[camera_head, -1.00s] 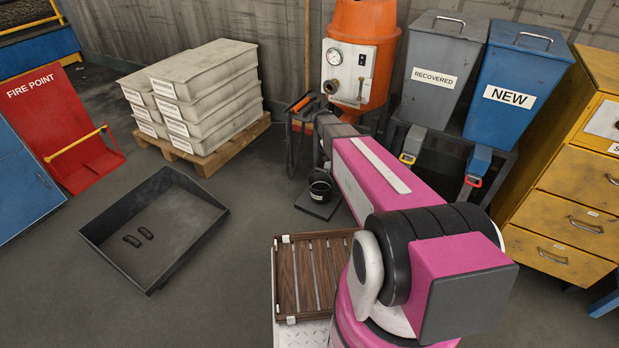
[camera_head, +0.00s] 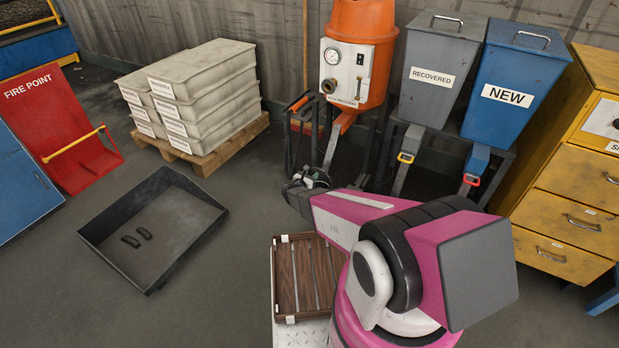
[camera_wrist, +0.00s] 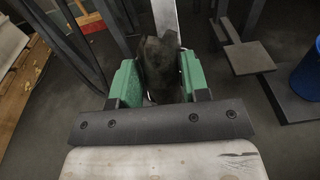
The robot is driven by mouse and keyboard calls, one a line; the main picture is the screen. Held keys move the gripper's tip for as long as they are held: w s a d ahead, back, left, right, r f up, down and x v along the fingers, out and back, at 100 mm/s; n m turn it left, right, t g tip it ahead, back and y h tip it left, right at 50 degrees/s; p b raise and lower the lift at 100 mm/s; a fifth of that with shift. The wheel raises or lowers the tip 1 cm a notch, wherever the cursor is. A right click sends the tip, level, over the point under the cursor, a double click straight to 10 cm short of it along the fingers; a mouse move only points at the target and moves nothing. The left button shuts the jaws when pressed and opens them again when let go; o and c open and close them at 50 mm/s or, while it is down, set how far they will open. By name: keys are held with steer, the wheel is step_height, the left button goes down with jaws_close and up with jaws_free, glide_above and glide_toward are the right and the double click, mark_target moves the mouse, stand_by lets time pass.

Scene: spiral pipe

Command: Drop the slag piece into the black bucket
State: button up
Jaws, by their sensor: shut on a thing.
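My gripper (camera_wrist: 160,82) has green fingers and is shut on a dark, rough slag piece (camera_wrist: 160,65), which sits between them in the wrist view. In the head view my gripper (camera_head: 306,180) is over the floor in front of the orange machine, left of my pink arm. The slag piece cannot be made out there. The black bucket does not show clearly in either current view; the gripper and arm cover the floor spot where it stood in the earlier head view.
The orange hopper machine (camera_head: 358,25) stands behind the gripper, with the grey RECOVERED bin (camera_head: 440,50) and blue NEW bin (camera_head: 520,65) to its right. A black tray (camera_head: 105,257) holding two dark pieces lies left. A wooden slatted rack (camera_head: 290,305) is in front.

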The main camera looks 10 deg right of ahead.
steer(key=w+d+f, duration=0.3)
steer(key=w+f, duration=0.2)
steer(key=f, duration=0.1)
steer(key=shift+w+d+t, duration=0.15)
steer(key=shift+w+t, duration=0.2)
steer(key=shift+t, duration=0.05)
stand_by(0.6)
stand_by(0.3)
steer(key=o, duration=1)
steer(key=shift+o, duration=0.2)
steer(key=shift+s+r, duration=0.1)
steer(key=shift+s+a+r, duration=0.6)
steer(key=shift+s, duration=0.2)
steer(key=shift+s+a+r, duration=0.55)
steer(key=shift+s, duration=0.25)
steer(key=shift+s+a+r, duration=0.6)
steer(key=shift+s, duration=0.2)
